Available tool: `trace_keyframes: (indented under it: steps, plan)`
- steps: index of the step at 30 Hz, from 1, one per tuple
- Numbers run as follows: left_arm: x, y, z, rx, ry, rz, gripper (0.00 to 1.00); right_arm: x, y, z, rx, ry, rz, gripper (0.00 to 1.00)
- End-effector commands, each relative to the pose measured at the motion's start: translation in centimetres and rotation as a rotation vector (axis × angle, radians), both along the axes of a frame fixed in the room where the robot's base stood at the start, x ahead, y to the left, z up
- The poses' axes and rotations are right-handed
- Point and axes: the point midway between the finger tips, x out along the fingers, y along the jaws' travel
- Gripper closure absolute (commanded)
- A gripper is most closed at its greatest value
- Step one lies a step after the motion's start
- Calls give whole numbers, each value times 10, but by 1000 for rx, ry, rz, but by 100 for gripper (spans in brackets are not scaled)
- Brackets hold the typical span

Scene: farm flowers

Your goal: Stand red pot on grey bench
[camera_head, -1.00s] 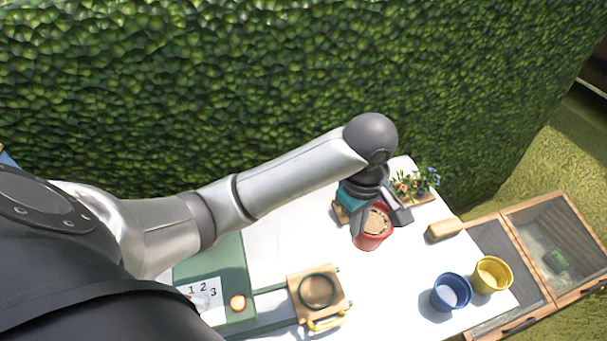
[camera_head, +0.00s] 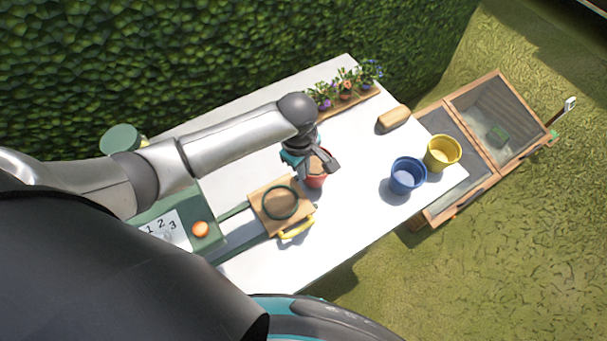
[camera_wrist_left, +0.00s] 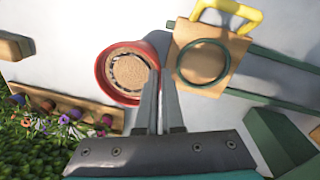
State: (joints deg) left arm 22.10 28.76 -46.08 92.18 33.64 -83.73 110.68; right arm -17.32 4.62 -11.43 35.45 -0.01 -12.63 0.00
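The red pot (camera_head: 317,180), with brown soil in it, is at my left gripper (camera_head: 325,165) over the white table. The left wrist view shows the pot (camera_wrist_left: 103,75) from above, its right rim between the two close-set fingers of the gripper (camera_wrist_left: 160,78). The fingers are shut on that rim. The pot is close beside a wooden plate with a green ring (camera_head: 264,207). The gripper partly hides the pot in the head view, and its height above the table is hard to tell. I cannot make out a grey bench. My right gripper is not in view.
A blue pot (camera_head: 408,176) and a yellow pot (camera_head: 443,153) stand at the table's right end, near a wooden block (camera_head: 393,118). A flower planter (camera_head: 350,105) lines the back edge. A green unit with an orange knob (camera_head: 200,229) stands left. The front right tabletop is clear.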

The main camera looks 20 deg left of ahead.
Motion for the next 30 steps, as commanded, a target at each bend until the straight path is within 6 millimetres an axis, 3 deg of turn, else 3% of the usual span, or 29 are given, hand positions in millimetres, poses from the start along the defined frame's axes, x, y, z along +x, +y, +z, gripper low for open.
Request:
trace_keyframes:
  steps: [5, 16, 24, 30]
  plan:
    - [0, -1, -25, 0, 0, 0, 100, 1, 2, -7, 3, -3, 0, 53]
    - [0, -1, -28, -1, -1, 0, 100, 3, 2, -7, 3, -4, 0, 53]
    - [0, 0, -28, 0, 0, 0, 66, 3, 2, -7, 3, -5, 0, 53]
    - [0, 0, -28, 0, 1, 0, 66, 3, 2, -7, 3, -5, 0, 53]
